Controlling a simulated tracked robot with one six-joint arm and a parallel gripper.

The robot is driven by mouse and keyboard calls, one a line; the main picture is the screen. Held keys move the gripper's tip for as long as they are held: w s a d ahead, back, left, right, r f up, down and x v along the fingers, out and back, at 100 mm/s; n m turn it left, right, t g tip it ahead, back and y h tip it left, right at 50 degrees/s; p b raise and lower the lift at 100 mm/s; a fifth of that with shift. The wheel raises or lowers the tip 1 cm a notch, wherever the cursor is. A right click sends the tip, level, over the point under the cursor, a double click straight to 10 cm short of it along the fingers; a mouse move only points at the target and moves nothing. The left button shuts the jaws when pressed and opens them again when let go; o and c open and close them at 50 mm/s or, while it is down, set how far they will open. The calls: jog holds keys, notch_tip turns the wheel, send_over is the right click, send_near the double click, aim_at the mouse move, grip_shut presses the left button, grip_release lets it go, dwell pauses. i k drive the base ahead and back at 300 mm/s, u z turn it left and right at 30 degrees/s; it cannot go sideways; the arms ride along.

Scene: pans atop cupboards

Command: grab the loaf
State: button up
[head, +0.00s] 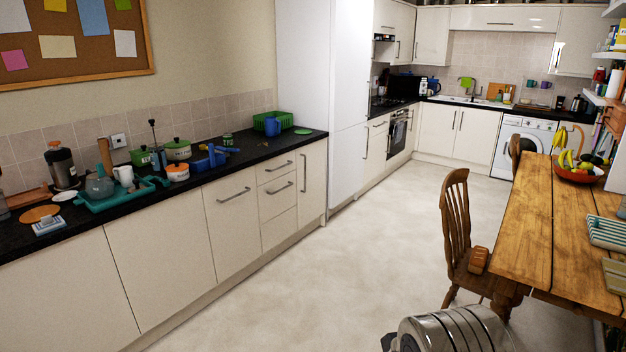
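The loaf (478,260) is a small brown block shape in the head view. It appears to rest on the seat of the wooden chair (455,215) at the right, close to the table's near left side. Its top and near side show, and nothing visibly covers it. I cannot make out my gripper in this view, so its opening and its distance from the loaf do not show.
The wooden table (535,225) stands right of the chair, with a fruit bowl (578,172) and a striped rack (606,233) on it. A long dark counter (20,236) with pans and a teal tray (110,202) runs along the left. The pale floor (330,255) between is clear.

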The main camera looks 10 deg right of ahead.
aim_at(479, 260)
jog(key=u, duration=0.2)
jog(key=i, duration=1.85)
jog(key=z, duration=0.45)
jog(key=i, duration=0.7)
jog(key=z, duration=1)
jog(key=i, duration=0.75)
jog(key=z, duration=0.45)
